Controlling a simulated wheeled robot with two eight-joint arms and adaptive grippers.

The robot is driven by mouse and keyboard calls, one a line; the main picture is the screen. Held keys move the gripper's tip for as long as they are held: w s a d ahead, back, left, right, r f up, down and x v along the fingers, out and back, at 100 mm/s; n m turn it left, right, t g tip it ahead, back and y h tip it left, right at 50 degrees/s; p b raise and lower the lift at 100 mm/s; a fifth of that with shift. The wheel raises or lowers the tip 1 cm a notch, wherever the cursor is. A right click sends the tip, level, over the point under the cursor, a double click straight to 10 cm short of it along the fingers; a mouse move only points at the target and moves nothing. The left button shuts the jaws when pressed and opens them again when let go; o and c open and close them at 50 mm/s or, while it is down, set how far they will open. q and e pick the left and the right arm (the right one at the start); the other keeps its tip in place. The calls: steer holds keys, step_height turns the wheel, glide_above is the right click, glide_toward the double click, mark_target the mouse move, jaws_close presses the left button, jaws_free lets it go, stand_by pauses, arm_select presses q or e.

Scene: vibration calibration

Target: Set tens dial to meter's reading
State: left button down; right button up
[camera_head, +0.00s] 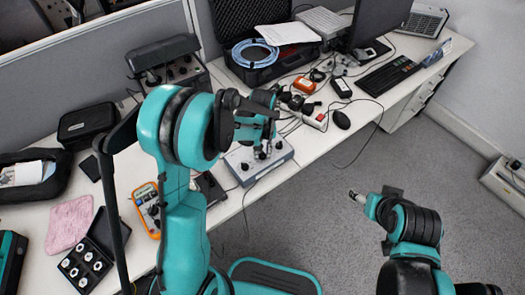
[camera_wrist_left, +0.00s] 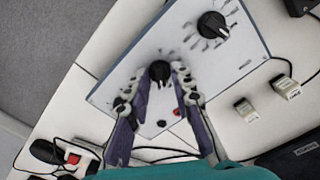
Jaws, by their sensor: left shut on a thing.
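A grey box with black dials (camera_head: 243,172) stands near the table's front edge; its panel fills the upper middle of the left wrist view (camera_wrist_left: 125,85). My left gripper (camera_head: 262,150) reaches down over it. In the wrist view its fingertips (camera_wrist_left: 160,77) are closed around the middle black dial (camera_wrist_left: 160,71). Another black dial (camera_wrist_left: 213,25), ringed by marks, is clear of the fingers. I cannot read the dial labels. An orange meter (camera_head: 146,204) lies on the table, partly behind my left arm; its reading is too small to tell. My right gripper (camera_head: 370,205) hangs over the floor, its jaws unclear.
A white power strip (camera_wrist_left: 70,165) with a red switch and cables lie close to the box. An open black case (camera_head: 265,72), a monitor (camera_head: 380,20), a keyboard (camera_head: 388,77) and a mouse (camera_head: 340,119) stand farther back. The floor (camera_head: 310,220) at right is open.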

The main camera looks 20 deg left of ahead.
mark_target(263, 153)
arm_select(q)
steer(key=m, duration=0.4)
steer(key=shift+m, duration=2.2)
steer(key=c, duration=1.3)
jaws_free()
step_height(263, 153, up, 12)
